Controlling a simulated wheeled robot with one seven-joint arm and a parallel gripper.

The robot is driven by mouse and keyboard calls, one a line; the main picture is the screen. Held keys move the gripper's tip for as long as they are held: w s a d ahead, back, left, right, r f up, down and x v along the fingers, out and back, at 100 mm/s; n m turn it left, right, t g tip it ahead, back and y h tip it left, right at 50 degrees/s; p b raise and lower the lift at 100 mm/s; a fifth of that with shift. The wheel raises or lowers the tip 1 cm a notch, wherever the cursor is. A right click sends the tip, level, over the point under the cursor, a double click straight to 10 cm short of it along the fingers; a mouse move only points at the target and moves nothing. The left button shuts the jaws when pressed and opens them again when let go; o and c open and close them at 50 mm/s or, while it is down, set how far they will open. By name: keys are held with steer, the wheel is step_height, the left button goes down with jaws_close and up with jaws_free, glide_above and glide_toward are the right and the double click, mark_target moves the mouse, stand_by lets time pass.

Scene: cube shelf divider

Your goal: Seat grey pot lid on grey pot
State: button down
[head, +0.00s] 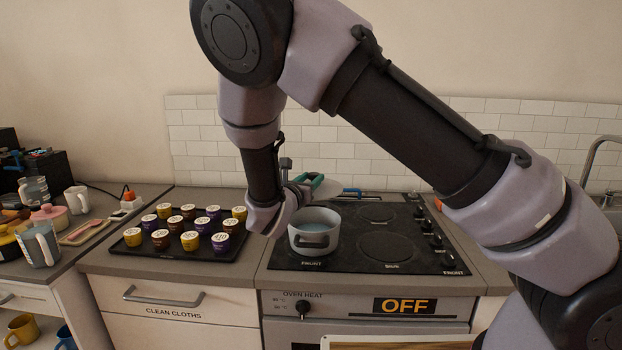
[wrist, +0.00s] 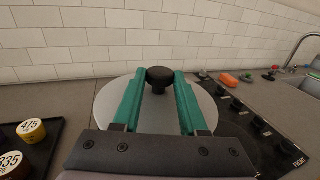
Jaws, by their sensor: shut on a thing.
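The grey pot (head: 314,240) stands on the front left of the black stovetop. Its open top shows in the head view. My gripper (wrist: 159,82), with teal fingers, is shut on the black knob of the grey pot lid (wrist: 150,116). The lid is a round grey disc beneath and beyond the fingers in the wrist view. In the head view my gripper (head: 310,182) and part of the pale lid (head: 326,192) show above and behind the pot, off its rim. My wrist hides part of the lid there. The pot is not seen in the wrist view.
A black tray (head: 140,246) of several coloured cups lies left of the stove. A blue-handled thing (head: 352,191) is at the stove's back edge. Stove knobs (head: 433,232) line the right side. A tiled wall (head: 345,140) stands behind.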

step_height(320, 180, down, 8)
steer(key=shift+r, duration=0.25)
steer(key=shift+f, duration=1.1)
stand_by(1.0)
steer(key=c, duration=0.8)
jaws_free()
steer(key=shift+o, duration=0.2)
steer(key=o, duration=0.6)
steer(key=shift+c, duration=0.2)
steer(key=v, duration=0.8)
steer(key=shift+r, duration=0.1)
